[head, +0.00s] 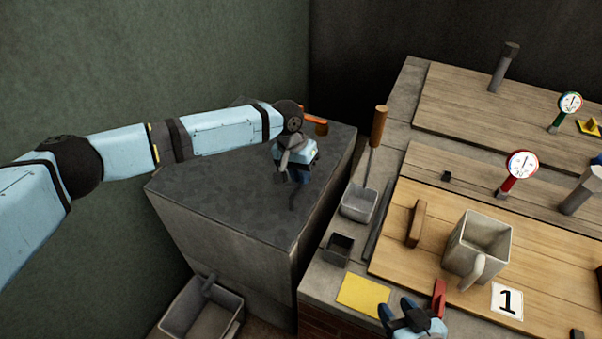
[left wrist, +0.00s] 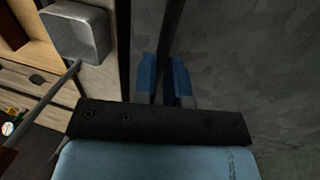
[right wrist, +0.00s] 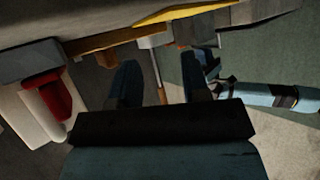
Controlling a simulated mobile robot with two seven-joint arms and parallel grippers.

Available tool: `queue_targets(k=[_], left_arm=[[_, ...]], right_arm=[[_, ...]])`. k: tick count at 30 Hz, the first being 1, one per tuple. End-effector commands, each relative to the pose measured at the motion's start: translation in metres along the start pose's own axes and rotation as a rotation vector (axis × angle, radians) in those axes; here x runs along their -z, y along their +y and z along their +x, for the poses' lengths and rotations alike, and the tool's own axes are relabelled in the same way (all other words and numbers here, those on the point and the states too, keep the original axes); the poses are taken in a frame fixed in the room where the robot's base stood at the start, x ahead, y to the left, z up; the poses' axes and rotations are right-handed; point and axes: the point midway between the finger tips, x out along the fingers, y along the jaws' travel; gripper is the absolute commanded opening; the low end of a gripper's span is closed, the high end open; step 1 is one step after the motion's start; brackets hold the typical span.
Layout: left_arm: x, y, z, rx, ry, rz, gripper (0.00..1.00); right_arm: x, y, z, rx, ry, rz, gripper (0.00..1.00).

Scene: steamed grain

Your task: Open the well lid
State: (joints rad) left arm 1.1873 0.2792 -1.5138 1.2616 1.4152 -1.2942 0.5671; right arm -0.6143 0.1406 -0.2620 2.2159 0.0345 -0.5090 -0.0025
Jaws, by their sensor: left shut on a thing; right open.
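A stone block with a dark grey slab top (head: 230,195) stands against the wall; I cannot tell for sure that this top is the well lid. My left gripper (head: 300,178) is low over the slab, pointing down. In the left wrist view its blue fingers (left wrist: 165,82) are shut on a dark narrow bar (left wrist: 171,35), whose ends are hard to make out. The slab looks flat on its block. My right gripper (head: 412,318) is open and empty at the counter's front, close to a red handle (head: 439,297); its spread fingers also show in the right wrist view (right wrist: 160,85).
An orange-and-brown handled thing (head: 317,122) is behind my left gripper. The counter holds a wooden board with a brown handle (head: 416,222), a square pitcher (head: 478,245), a metal scoop (head: 358,203) and a yellow sheet (head: 363,294). A grey bin (head: 205,310) is below the block.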

Motion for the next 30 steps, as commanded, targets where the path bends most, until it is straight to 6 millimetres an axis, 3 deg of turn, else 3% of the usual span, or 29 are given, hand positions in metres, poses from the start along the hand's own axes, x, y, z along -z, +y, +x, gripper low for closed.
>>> queue_targets(k=[17,24,30], left_arm=[[-0.001,-0.009,-0.116,-0.271,-0.002,-0.005,0.00],[-0.001,-0.028,-0.172,-0.424,-0.001,-0.004,0.00],[0.000,-0.046,-0.207,-0.530,-0.001,-0.002,0.00]], right_arm=[[0.024,0.005,-0.025,-0.032,-0.112,0.024,0.43],[0.040,0.006,-0.036,-0.039,-0.116,0.021,0.43],[0.048,0.008,-0.043,-0.040,-0.099,-0.004,0.43]])
